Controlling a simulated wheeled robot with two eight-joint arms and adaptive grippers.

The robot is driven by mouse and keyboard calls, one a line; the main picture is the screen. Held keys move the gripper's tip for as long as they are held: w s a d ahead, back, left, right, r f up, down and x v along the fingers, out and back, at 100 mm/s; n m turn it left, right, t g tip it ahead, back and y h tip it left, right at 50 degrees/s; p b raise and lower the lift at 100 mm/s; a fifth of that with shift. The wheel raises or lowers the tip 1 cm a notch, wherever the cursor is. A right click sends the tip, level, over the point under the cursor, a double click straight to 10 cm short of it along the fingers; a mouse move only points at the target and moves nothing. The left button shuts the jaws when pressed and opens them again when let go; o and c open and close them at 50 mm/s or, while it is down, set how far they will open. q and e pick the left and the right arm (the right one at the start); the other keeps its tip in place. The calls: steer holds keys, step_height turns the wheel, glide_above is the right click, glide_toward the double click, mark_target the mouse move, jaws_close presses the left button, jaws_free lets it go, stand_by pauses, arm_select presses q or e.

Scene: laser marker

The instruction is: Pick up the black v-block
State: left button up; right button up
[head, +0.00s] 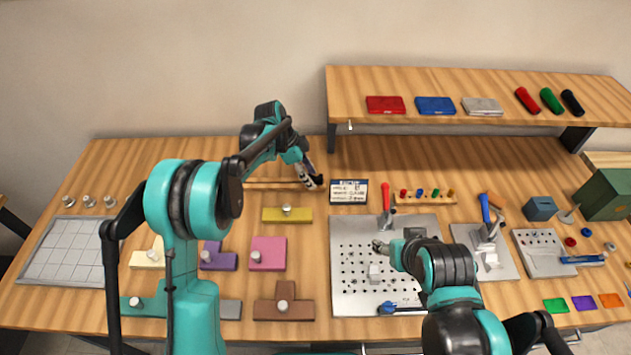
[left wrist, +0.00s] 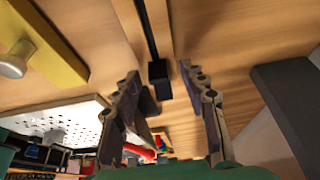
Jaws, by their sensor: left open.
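A small black block (left wrist: 158,78), which looks like the v-block, sits at the end of a dark strip on a wooden rail in the left wrist view. My left gripper (left wrist: 160,88) is open, with its two fingers on either side of the block's line and nothing clearly held. In the head view the left gripper (head: 312,181) is low at the right end of the wooden rail (head: 262,184) and hides the block. My right gripper (head: 381,247) is over the perforated plate (head: 350,300); its jaws are too small to read.
A label card (head: 348,192) and a pen rack (head: 425,196) stand right of the left gripper. A yellow bar with a knob (head: 272,215) lies in front. The raised shelf (head: 360,80) and its dark support (left wrist: 290,110) are close behind. Bare table lies left of the rail.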

arm_select(q)
steer(key=shift+r, duration=0.1)
jaws_close()
steer(key=shift+r, duration=0.1)
step_height(320, 180, up, 10)
steer(key=p, duration=0.3)
